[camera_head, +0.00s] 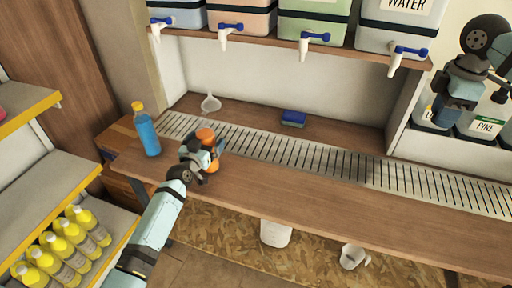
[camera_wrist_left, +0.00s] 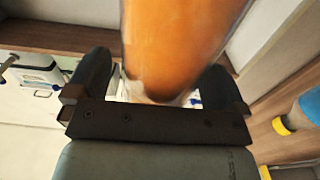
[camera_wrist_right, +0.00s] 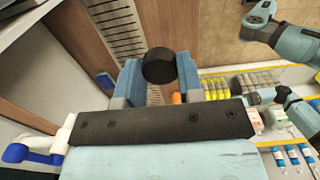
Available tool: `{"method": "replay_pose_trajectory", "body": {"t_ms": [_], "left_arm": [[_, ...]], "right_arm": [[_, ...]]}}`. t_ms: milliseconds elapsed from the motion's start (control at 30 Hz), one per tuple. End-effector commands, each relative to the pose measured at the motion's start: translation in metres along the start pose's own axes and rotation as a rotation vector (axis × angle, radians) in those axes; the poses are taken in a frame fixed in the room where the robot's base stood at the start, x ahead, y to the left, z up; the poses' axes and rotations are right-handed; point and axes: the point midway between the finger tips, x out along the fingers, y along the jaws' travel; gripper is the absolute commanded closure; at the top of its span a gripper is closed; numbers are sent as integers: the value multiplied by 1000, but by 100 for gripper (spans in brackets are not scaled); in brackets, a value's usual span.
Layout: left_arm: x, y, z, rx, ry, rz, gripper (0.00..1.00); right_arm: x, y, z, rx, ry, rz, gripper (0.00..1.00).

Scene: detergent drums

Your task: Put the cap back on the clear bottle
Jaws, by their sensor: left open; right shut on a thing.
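The clear bottle (camera_head: 205,134) with orange contents stands on the wooden counter near its left end. My left gripper (camera_head: 203,150) is around it with open fingers. In the left wrist view the bottle (camera_wrist_left: 175,45) fills the gap between the fingers; its top is out of that view. My right gripper (camera_head: 460,97) is raised at the far right of the head view, away from the bottle. In the right wrist view a black round cap (camera_wrist_right: 159,66) is held between its blue fingers. The cap cannot be made out in the head view.
A blue bottle (camera_head: 147,131) with a yellow cap stands left of the clear bottle. A funnel (camera_head: 210,103) and a blue sponge (camera_head: 293,118) lie farther back. Drums with taps (camera_head: 304,45) overhang the counter. The counter's middle and right are clear.

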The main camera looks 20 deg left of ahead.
Motion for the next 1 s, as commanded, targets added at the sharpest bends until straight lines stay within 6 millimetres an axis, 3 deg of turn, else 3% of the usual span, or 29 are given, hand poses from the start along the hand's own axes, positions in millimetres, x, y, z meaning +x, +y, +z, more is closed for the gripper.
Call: {"method": "replay_pose_trajectory", "body": {"t_ms": [400,700,1000], "left_arm": [[5,0,0,0,0,0,3],[4,0,0,0,0,0,72],[5,0,-4,0,3,0,73]], "right_arm": [[0,0,0,0,0,0,87],[0,0,0,0,0,0,87],[-1,0,0,0,0,0,87]]}}
